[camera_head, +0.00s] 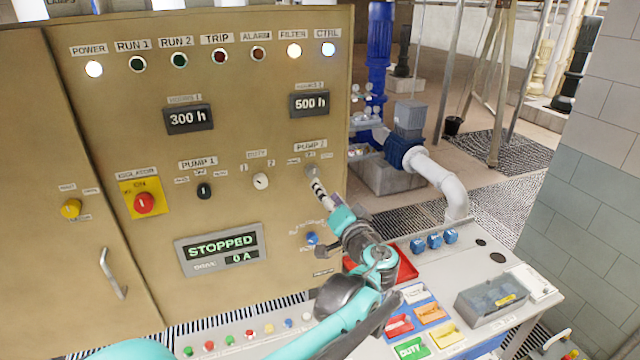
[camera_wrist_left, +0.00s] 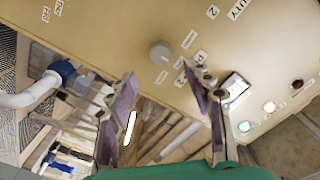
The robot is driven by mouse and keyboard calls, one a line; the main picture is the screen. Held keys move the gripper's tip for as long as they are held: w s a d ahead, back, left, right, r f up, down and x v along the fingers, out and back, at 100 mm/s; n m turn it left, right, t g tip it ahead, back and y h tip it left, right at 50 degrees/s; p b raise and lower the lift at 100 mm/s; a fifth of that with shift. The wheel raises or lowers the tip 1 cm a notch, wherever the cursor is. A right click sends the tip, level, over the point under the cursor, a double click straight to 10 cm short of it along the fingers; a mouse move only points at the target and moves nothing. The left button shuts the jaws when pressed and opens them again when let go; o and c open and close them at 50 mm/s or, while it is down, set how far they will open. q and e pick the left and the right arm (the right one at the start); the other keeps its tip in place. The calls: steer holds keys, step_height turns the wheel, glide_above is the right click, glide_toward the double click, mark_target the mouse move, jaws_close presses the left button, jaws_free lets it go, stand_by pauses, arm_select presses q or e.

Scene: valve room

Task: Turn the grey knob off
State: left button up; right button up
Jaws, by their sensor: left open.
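The grey knob (camera_head: 311,171) sits on the tan control panel (camera_head: 110,130) under the PUMP 2 label. In the left wrist view the round grey knob (camera_wrist_left: 160,53) shows just beyond the fingertips. My left gripper (camera_head: 319,190) comes up to it from below in the head view and partly covers that area. In the left wrist view my left gripper (camera_wrist_left: 161,78) is open and empty, with one purple-padded finger on either side of the knob's line. The fingers look apart from the knob; the exact gap is hard to tell. My right gripper is not in view.
A white DUTY knob (camera_head: 261,181) and a black PUMP 1 knob (camera_head: 204,191) are left of it. A blue knob (camera_head: 312,238) is below, close to my arm. A desk with coloured blocks (camera_head: 430,312) and a red tray (camera_head: 407,264) stands in front.

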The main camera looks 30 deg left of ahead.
arm_select(q)
steer(key=v, duration=0.2)
steer(key=shift+s+d, duration=0.2)
steer(key=shift+d, duration=0.05)
steer(key=shift+f, duration=0.1)
steer(key=s+f+g+h+b, duration=0.25)
steer(key=s+f+b, duration=0.3)
steer(key=f, duration=0.55)
steer(key=s+f+g+h+b, duration=0.1)
steer(key=s+f+h+b, duration=0.4)
steer(key=f, duration=0.6)
steer(key=s+d+f+h+b, duration=0.3)
steer(key=s+d+f+b, duration=0.2)
steer(key=f, duration=0.5)
steer(key=s+d+f+h+b, duration=0.3)
steer(key=s+d+f+b, duration=0.2)
steer(key=f, duration=0.5)
steer(key=shift+s+d+f+m+g+b, duration=0.25)
steer(key=shift+d+m+g+b, duration=0.35)
steer(key=shift+d, duration=0.65)
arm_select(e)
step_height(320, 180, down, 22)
arm_select(q)
steer(key=shift+r, duration=0.1)
steer(key=shift+c, duration=0.2)
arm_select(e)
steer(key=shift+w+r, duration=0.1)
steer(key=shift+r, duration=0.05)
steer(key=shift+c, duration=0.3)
